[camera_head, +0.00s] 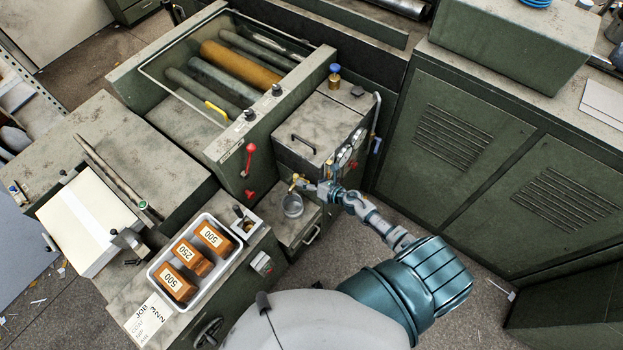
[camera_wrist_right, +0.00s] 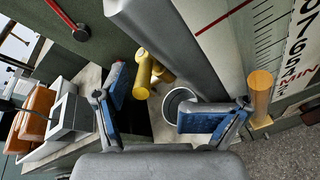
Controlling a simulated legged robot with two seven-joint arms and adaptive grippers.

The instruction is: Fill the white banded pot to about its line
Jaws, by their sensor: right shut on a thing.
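The pale round pot (camera_head: 292,206) stands on a low ledge below a brass tap (camera_head: 297,182). In the right wrist view, the pot (camera_wrist_right: 178,104) shows as a white rim around a dark inside, partly hidden by a finger. Its line and fill level cannot be made out. My right gripper (camera_head: 316,188) is at the tap, above and right of the pot. In the wrist view, its blue-padded fingers (camera_wrist_right: 162,102) stand apart around the brass tap (camera_wrist_right: 145,74); it is shut on the tap, though the contact is partly hidden. My left gripper is out of view.
A white tray (camera_head: 158,265) with several numbered orange blocks stands left of the pot. A green cabinet with gauges (camera_head: 345,155) rises behind the tap. A level scale (camera_wrist_right: 298,55) is close on the right in the wrist view. Open floor (camera_head: 440,240) lies to the right.

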